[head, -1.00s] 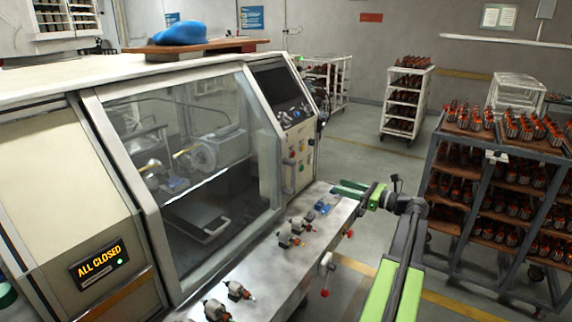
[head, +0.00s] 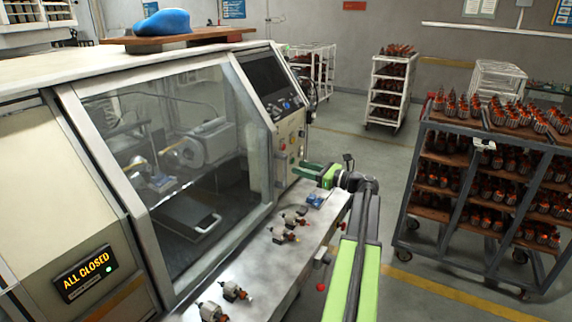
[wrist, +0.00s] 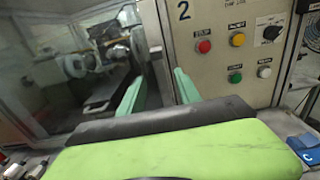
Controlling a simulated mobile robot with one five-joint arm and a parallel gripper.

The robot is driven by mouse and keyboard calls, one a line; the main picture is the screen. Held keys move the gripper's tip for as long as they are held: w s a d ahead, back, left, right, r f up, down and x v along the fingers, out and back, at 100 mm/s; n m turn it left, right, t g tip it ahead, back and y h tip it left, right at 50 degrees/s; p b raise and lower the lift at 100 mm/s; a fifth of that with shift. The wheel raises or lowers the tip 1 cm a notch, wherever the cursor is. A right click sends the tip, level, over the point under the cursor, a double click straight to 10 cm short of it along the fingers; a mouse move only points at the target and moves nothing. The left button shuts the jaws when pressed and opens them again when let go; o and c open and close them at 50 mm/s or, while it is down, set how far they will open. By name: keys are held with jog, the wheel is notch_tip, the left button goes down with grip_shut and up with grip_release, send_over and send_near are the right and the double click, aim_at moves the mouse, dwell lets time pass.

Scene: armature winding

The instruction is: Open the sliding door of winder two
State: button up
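Winder two is the large machine at left, with a "2" on its control panel (wrist: 225,45). Its glass sliding door (head: 185,160) is closed, and a lit sign (head: 84,273) reads "ALL CLOSED". The door also shows in the wrist view (wrist: 60,75), with an upright frame edge (wrist: 156,45) beside the panel. My gripper (head: 309,170) is over the bench by the lower right of the door. In the wrist view my gripper (wrist: 158,90) has its two green fingers apart and nothing visibly held between them. I cannot tell whether they touch the door frame. No door handle is clearly visible.
A metal bench (head: 255,262) with several small armatures runs along the machine's front. Red, yellow, green and white buttons and a knob (wrist: 268,31) lie right of the fingers. A loaded rack (head: 410,215) stands at right, with open floor (head: 385,150) behind.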

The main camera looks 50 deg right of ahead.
aim_at(286, 164)
jog(key=x, duration=0.7)
jog(key=shift+w+a, duration=0.1)
jog(key=shift+w, duration=0.1)
grip_shut()
dwell(1.0)
